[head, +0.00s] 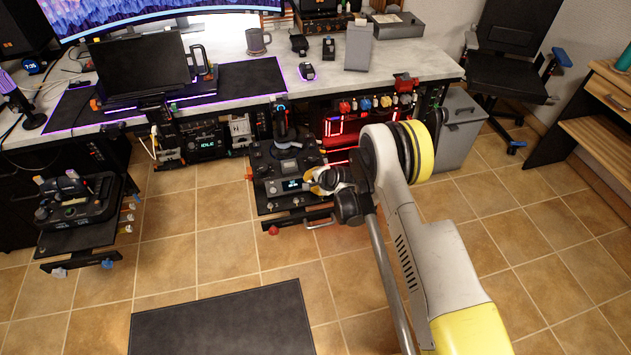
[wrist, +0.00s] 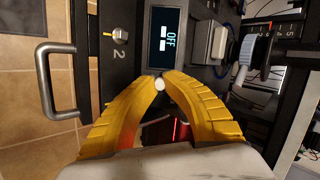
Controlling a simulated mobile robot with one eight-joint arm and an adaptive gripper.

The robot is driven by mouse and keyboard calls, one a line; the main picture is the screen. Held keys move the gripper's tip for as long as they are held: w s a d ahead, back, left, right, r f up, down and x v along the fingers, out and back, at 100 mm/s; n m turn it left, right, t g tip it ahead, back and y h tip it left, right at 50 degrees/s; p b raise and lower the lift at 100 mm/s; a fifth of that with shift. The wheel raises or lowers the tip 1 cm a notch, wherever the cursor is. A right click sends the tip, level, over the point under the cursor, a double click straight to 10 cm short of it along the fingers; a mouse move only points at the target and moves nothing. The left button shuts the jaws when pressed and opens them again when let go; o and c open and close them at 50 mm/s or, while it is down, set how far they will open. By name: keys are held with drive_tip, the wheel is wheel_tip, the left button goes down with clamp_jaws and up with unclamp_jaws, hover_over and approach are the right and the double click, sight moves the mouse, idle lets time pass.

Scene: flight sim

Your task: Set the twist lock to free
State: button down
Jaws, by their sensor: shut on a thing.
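My gripper (wrist: 159,85) has its yellow fingers closed around a small pale round knob (wrist: 159,84) on the dark control panel (wrist: 125,12). The knob also falls under my gripper (head: 322,183) in the head view, hidden by the fingers.
A metal handle (wrist: 55,80) runs along the panel's front edge, beside a small toggle (wrist: 119,36) marked 2. A ridged knob (wrist: 250,52) stands at the right. A second control panel (head: 75,205) is at the left. The tiled floor (head: 225,245) in front is open.

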drive_tip(key=shift+a, duration=0.2)
drive_tip(key=c, duration=1.4)
unclamp_jaws()
drive_tip(key=shift+s+a, duration=0.1)
drive_tip(key=v, duration=1.2)
